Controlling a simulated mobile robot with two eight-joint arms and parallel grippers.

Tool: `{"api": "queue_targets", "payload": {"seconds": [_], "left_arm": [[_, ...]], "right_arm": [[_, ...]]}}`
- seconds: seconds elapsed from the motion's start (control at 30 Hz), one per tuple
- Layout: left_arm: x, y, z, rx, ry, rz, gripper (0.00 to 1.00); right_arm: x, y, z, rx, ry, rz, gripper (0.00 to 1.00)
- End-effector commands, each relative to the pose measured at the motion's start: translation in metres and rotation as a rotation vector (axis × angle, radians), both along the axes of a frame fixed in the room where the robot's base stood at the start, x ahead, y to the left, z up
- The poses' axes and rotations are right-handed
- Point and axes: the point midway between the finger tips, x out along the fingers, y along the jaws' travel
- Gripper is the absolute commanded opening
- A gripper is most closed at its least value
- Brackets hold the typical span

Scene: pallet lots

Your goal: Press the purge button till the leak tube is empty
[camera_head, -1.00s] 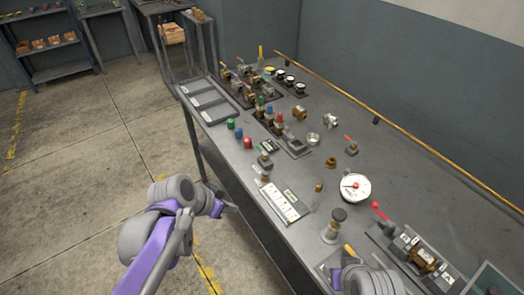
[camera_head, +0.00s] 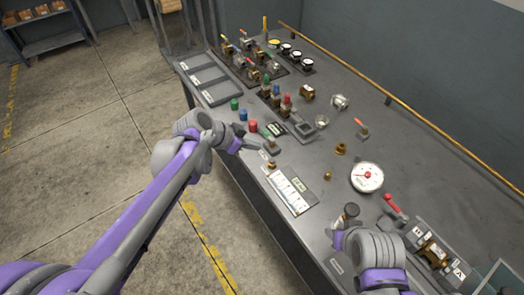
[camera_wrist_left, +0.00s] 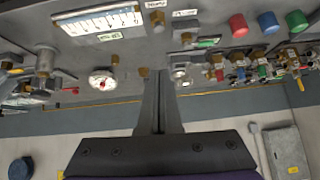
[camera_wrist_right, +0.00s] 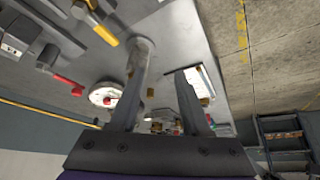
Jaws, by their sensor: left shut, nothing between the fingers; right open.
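A white graduated panel (camera_head: 291,191) with blue marks lies near the table's front edge; it also shows in the left wrist view (camera_wrist_left: 100,20). A brass knob (camera_head: 271,165) stands beside its far end and shows in the left wrist view (camera_wrist_left: 157,20). I cannot read which part is the purge button, nor see the tube's level clearly. My left gripper (camera_head: 260,147) is shut and empty over the table's front edge, near the brass knob and apart from it. My right gripper (camera_wrist_right: 155,78) is open and empty near a black-topped grey post (camera_head: 347,214).
A white gauge (camera_head: 367,177), a red-handled lever (camera_head: 391,203) and a brass valve block (camera_head: 434,252) stand at right. Red, blue and green caps (camera_head: 243,115) line the front edge. Several valves crowd the far end. Open floor lies left.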

Motion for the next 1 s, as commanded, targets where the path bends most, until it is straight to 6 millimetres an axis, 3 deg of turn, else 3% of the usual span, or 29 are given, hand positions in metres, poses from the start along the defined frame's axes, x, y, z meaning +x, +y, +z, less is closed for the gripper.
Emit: {"api": "queue_targets", "payload": {"seconds": [0.47, 0.7, 1.0], "left_arm": [[0.039, -0.051, -0.070, 0.000, 0.000, -0.001, 0.00], [0.039, -0.047, -0.101, 0.000, 0.001, 0.001, 0.00], [0.039, -0.047, -0.108, 0.000, 0.001, 0.001, 0.00]], "right_arm": [[-0.002, 0.000, -0.005, 0.000, 0.004, 0.000, 0.47], [-0.003, 0.000, -0.007, 0.000, 0.006, 0.000, 0.47], [-0.003, 0.000, -0.007, 0.000, 0.006, 0.000, 0.47]]}}
